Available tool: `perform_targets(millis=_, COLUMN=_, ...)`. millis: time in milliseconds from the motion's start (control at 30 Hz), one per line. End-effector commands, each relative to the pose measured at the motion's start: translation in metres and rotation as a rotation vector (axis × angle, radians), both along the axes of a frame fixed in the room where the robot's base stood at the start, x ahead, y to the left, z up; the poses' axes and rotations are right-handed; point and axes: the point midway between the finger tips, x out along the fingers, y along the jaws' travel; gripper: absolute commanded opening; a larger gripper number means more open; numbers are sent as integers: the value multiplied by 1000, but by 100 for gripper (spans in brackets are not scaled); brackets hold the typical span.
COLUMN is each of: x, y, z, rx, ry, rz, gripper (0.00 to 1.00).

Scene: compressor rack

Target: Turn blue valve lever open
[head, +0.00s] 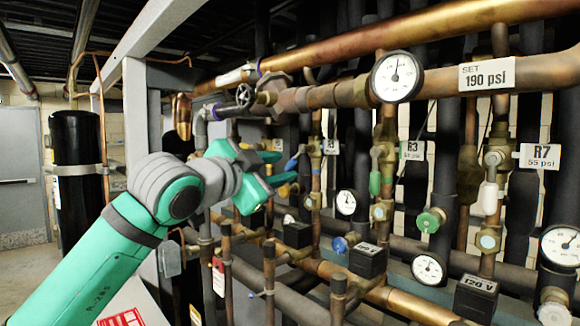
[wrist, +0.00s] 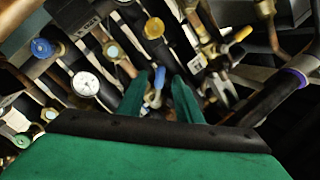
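The blue valve lever (head: 291,163) is a small blue handle on the vertical copper pipes, just beyond my fingertips in the head view. In the wrist view the blue lever (wrist: 159,77) shows in the gap between my two green fingers, with a pale metal part below it. My gripper (head: 278,168) is open and points right toward the lever. In the wrist view my gripper (wrist: 153,84) has a clear gap between its fingers and holds nothing. I cannot tell whether a finger touches the lever.
A yellow lever (head: 288,189) sits just below my fingers. A blue round knob (head: 340,244), a green knob (head: 430,221) and gauges (head: 397,76) stand to the right. Copper pipes crowd the rack. A black cylinder (head: 76,150) stands at left, with open floor near the door.

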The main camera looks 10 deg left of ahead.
Motion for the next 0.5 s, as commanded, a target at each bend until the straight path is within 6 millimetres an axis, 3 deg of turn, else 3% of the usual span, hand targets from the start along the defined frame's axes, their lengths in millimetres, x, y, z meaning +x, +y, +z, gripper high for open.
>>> perform_targets(millis=200, x=32, y=-9, z=0, rx=-1, ry=1, rz=1, gripper=32)
perform_targets(millis=500, x=46, y=-14, z=0, rx=-1, ry=0, rz=2, gripper=32)
